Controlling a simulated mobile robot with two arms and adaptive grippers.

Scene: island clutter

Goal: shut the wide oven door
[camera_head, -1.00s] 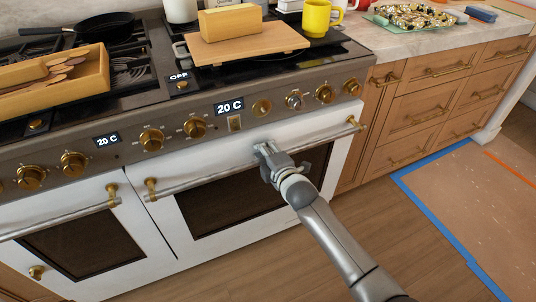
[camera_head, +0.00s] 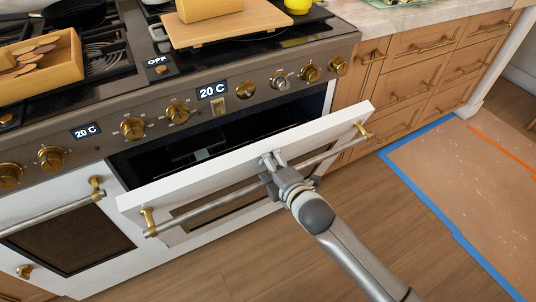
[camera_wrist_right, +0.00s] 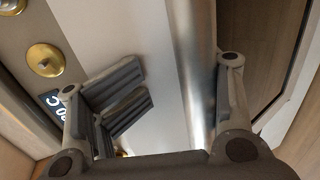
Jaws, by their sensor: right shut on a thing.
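The wide oven door (camera_head: 240,160), white with a dark window, is partly open. Its top edge is tilted out from the stove, and the dark oven cavity (camera_head: 195,145) shows behind it. Its silver handle (camera_head: 205,208) runs across the front on brass mounts. My right gripper (camera_head: 272,160) is shut on the handle near the middle of the door, with its fingertips close to the door's top edge. In the right wrist view the handle (camera_wrist_right: 196,85) runs between the fingers. The door's lower part is partly hidden by my arm. My left gripper is not in view.
The narrower oven (camera_head: 65,235) on the left is closed. Above are brass knobs (camera_head: 178,112) and a cooktop with a wooden board (camera_head: 230,28) and a wooden box (camera_head: 40,75). Drawers (camera_head: 415,70) stand at right. The floor (camera_head: 260,265) in front is clear.

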